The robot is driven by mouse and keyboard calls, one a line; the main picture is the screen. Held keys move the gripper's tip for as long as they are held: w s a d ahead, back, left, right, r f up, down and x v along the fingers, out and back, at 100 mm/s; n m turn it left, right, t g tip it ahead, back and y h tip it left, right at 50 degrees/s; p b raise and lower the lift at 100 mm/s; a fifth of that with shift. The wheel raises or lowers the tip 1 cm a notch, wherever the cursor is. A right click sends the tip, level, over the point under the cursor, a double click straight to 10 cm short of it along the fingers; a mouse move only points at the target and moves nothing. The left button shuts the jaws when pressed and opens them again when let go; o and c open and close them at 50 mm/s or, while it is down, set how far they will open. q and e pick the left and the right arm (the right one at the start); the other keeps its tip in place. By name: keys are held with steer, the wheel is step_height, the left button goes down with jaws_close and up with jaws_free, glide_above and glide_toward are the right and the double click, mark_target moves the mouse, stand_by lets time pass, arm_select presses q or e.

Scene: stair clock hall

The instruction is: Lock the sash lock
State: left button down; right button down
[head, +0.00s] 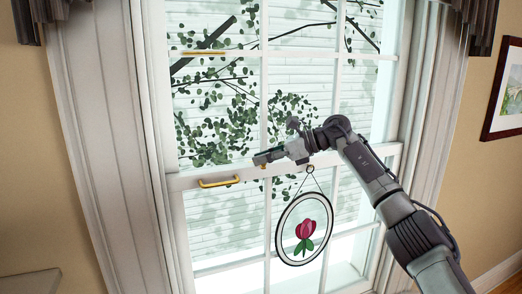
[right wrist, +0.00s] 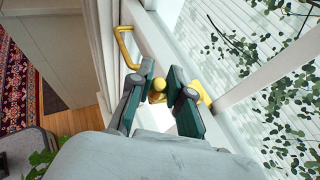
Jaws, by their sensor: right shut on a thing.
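The brass sash lock (right wrist: 158,86) is on the meeting rail of the window. Its round knob shows between my right gripper's fingers in the right wrist view, and another brass part (right wrist: 204,93) shows beyond the right-hand finger. In the head view only a small bit of brass (head: 262,167) shows below the fingertips. My right gripper (head: 261,158) reaches in from the right to the rail. In the right wrist view its dark green fingers (right wrist: 163,80) are shut on the knob. How the lock's lever is turned is mostly hidden. My left gripper is not in view.
A brass sash handle (head: 218,182) is on the rail left of the lock. A round glass ornament with a red flower (head: 304,229) hangs just below my right gripper. The white window frame (head: 158,120) and a framed picture (head: 504,95) flank the panes.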

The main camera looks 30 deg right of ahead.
steer(key=shift+d+r, duration=0.1)
stand_by(0.3)
steer(key=c, duration=1.1)
jaws_free()
steer(key=shift+o, duration=0.2)
steer(key=v, duration=1.2)
steer(key=shift+d, duration=0.1)
